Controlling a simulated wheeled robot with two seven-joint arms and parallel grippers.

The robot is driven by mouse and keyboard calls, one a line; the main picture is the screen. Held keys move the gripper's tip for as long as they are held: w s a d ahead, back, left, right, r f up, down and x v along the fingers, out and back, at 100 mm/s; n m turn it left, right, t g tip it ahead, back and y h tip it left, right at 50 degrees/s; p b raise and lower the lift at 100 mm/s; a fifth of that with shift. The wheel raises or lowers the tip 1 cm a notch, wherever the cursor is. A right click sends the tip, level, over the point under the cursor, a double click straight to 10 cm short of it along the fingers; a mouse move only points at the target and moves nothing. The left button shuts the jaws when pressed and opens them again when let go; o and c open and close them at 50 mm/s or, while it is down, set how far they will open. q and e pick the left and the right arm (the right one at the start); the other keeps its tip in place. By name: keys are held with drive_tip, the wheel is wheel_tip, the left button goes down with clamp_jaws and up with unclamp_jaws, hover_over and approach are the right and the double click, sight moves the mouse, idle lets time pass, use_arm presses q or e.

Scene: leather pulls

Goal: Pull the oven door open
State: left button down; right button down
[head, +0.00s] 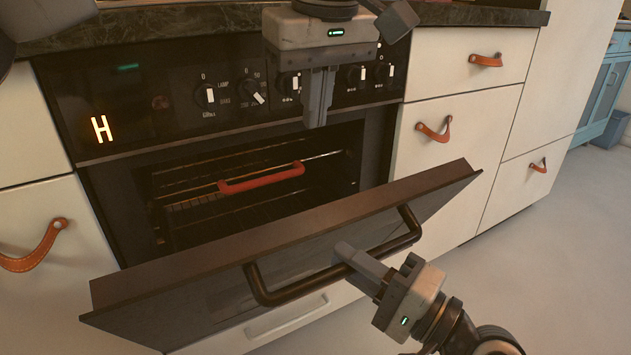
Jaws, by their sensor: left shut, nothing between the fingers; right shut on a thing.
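The oven door (220,278) is dark with a brown top edge and hangs partly open, tilted out from the oven (88,195). Its dark bar handle (292,292) runs along the front face. My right gripper (343,249) is shut on the handle near its middle, and its fingers hide part of the bar. My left gripper (316,122) is shut and empty, pointing down in front of the control panel (160,80), above the oven opening. Inside the oven are wire racks (225,200) and a red bar (262,178).
White drawers with leather pulls (434,129) stand to the right, and another leather pull (36,247) is on the left cabinet. A dark countertop (150,25) lies above the knobs. The floor (560,260) at the right is clear.

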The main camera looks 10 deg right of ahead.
use_arm(q)
drive_tip(key=x, duration=0.3)
drive_tip(key=s+x, duration=0.1)
drive_tip(key=x, duration=0.3)
drive_tip(key=s+x, duration=0.1)
drive_tip(key=x, duration=0.2)
drive_tip(key=shift+f, duration=0.4)
drive_tip(key=shift+s+d+f, duration=0.1)
drive_tip(key=shift+s+f, duration=0.1)
drive_tip(key=shift+s, duration=0.15)
drive_tip(key=shift+s, duration=0.1)
